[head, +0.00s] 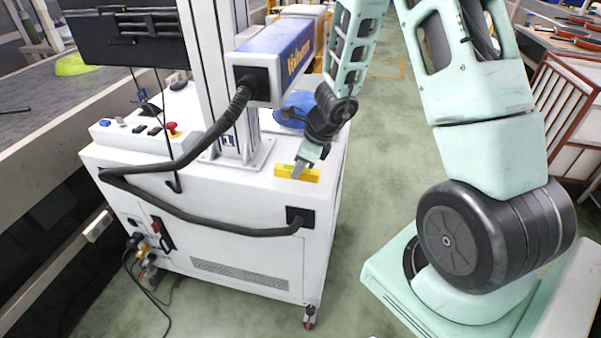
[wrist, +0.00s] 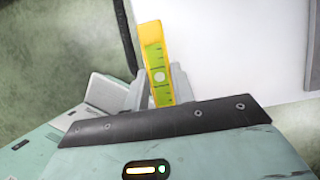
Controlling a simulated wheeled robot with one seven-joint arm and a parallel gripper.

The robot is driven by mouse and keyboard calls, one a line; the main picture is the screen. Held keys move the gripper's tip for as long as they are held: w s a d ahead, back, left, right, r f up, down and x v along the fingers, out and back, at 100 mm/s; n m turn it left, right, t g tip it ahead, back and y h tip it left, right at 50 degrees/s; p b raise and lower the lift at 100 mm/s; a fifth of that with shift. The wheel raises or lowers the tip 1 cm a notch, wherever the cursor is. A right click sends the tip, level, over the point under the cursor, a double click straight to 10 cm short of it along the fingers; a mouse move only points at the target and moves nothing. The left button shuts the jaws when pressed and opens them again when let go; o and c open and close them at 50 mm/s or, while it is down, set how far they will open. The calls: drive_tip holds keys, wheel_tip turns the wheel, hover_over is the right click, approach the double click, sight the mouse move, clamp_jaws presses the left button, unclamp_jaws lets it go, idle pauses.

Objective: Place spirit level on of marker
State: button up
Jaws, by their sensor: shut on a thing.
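The spirit level (head: 312,175) is a small yellow bar with a green face. It is at the right front part of the white machine's top, and it shows in the wrist view (wrist: 152,36) between the fingers. My gripper (head: 303,165) points down at it and is shut on it; its fingers show in the wrist view (wrist: 163,88). I take the marker (head: 240,185) to be this white cabinet machine with a blue-and-white head on a column. I cannot tell whether the level rests on the top or is just above it.
A black hose (head: 185,162) loops over the machine's front. A blue round thing (head: 297,108) is behind my gripper on the machine. Control buttons (head: 140,128) and a black screen (head: 125,38) are at the left. A red-framed rack (head: 565,115) stands right; green floor lies between.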

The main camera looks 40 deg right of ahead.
sight(301, 176)
drive_tip(key=shift+s+d+f+b, duration=0.15)
drive_tip(key=shift+f+b, duration=0.2)
drive_tip(key=shift+f, duration=1.15)
drive_tip(key=shift+f, duration=0.2)
drive_tip(key=o, duration=1)
drive_tip(key=shift+r, duration=0.1)
drive_tip(key=shift+r, duration=0.2)
drive_tip(key=p+v, duration=0.5)
drive_tip(key=v, duration=0.7)
